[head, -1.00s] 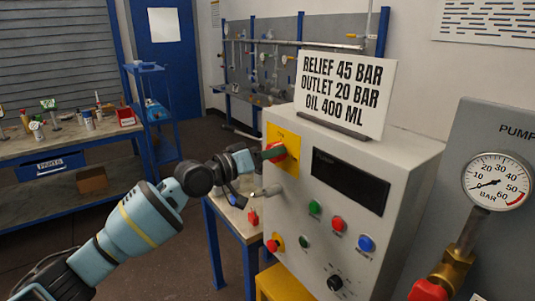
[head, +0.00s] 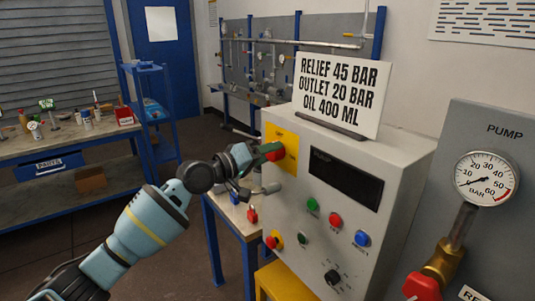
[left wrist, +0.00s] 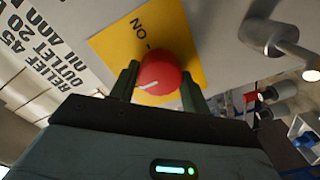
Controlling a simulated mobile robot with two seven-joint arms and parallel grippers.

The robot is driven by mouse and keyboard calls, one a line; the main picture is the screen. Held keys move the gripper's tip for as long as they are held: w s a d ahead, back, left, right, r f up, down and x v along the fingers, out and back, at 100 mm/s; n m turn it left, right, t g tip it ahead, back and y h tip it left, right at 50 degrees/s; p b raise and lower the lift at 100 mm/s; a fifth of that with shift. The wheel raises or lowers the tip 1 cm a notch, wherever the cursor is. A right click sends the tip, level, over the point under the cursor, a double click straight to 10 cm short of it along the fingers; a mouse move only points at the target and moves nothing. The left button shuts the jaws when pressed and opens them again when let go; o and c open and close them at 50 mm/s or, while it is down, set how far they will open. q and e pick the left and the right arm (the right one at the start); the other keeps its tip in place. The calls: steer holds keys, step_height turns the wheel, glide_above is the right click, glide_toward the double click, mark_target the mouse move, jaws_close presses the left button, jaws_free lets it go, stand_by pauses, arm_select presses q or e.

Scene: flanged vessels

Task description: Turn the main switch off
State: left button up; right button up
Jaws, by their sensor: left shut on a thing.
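The main switch is a red round knob (left wrist: 160,72) with a white mark, on a yellow plate (left wrist: 112,45) lettered ON. In the head view the knob (head: 278,154) and plate (head: 291,148) are on the upper left of the grey control box's front. My left gripper (left wrist: 158,85) is shut on the knob, one dark green finger on each side. In the head view my left gripper (head: 270,149) reaches the knob from the left, and a finger covers part of it. My right gripper is not in view.
The grey box (head: 405,150) carries a dark display (head: 346,180), green, red and blue buttons, a black dial (head: 333,278) and a red knob lower left (head: 271,242). A sign (head: 338,92) stands on top. A pump panel with a gauge (head: 485,178) is at right.

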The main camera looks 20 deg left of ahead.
arm_select(q)
steer(key=o, duration=1)
steer(key=shift+v, duration=3.9)
